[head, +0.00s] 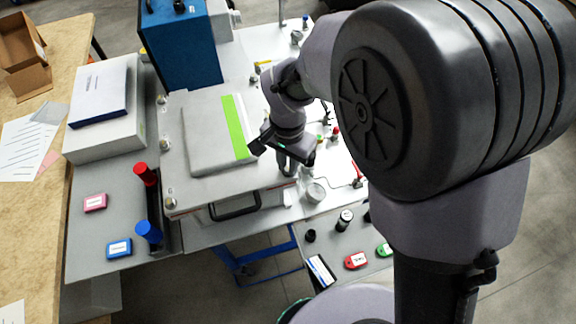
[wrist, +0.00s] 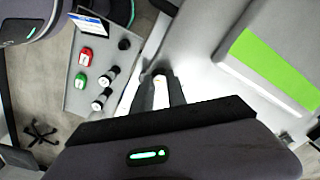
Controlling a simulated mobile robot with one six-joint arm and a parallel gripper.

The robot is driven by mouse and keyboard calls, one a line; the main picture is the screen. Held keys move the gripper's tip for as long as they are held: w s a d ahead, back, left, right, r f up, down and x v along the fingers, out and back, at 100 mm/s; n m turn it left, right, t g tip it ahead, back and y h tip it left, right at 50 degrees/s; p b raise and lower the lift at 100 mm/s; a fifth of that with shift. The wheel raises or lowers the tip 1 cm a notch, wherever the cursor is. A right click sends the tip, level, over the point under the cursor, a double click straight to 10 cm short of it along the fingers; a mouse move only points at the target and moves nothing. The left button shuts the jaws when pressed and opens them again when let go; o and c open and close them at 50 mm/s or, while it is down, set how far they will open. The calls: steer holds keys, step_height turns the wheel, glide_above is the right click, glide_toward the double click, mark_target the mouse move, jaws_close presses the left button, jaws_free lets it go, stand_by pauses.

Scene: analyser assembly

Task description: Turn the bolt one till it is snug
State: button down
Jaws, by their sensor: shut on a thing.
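The grey analyser cover with a green stripe (head: 215,140) lies on a pale plate on the bench; it also shows at the right of the wrist view (wrist: 220,35). My gripper (head: 287,172) points down at the plate's front right corner. In the wrist view my gripper (wrist: 160,77) has its fingers close together on a small dark bolt head, bolt one (wrist: 160,72), mostly hidden between the tips. How deep it sits cannot be seen. Similar bolts stand at other corners, at the front left (head: 170,203) and along the left edge (head: 164,145).
A blue box (head: 180,45) stands behind the cover. A red-and-blue-ended rack (head: 154,205) stands at the left. A lower grey tray (wrist: 88,75) holds red and green pieces and dark cylinders. Small white and metal parts crowd the bench right of my gripper.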

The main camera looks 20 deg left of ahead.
steer(key=m+b, duration=0.2)
steer(key=m, duration=0.2)
steer(key=shift+m, duration=0.3)
steer(key=m+b, duration=0.3)
steer(key=m, duration=0.2)
steer(key=m+b, duration=0.2)
steer(key=m, duration=0.3)
steer(key=shift+m+b, duration=0.35)
steer(key=shift+m, duration=0.05)
steer(key=shift+m+b, duration=1.05)
steer(key=shift+m, duration=1.15)
steer(key=shift+r, duration=0.1)
steer(key=c, duration=1.3)
jaws_free()
